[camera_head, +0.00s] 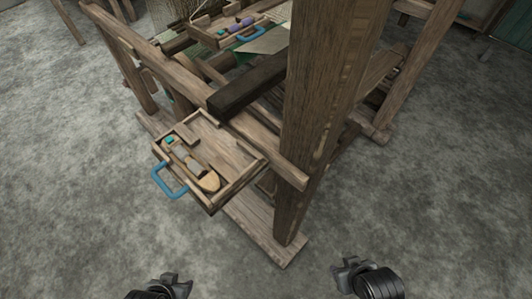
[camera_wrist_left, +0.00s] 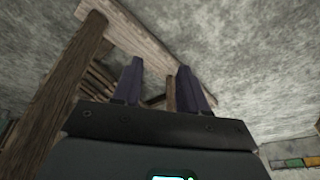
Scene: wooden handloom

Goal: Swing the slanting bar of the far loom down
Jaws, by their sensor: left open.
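The wooden loom (camera_head: 333,100) fills the middle of the head view. A dark bar (camera_head: 250,88) slants across its frame above the tray, with its squared end toward the lower left; I cannot tell whether this is the task's bar. My left gripper (camera_head: 177,281) is low in the head view, in front of the loom and apart from it. In the left wrist view its two fingers (camera_wrist_left: 160,85) stand apart with nothing between them. My right gripper (camera_head: 348,271) is at the bottom right, clear of the loom; its jaw opening is not clear.
A wooden tray (camera_head: 256,169) with a blue handle (camera_head: 168,182) and small tools juts from the loom's front. A second tray (camera_head: 215,42) holds purple items further back. A thick upright post (camera_head: 322,120) stands right of the dark bar. Grey floor (camera_head: 80,200) is open around the loom.

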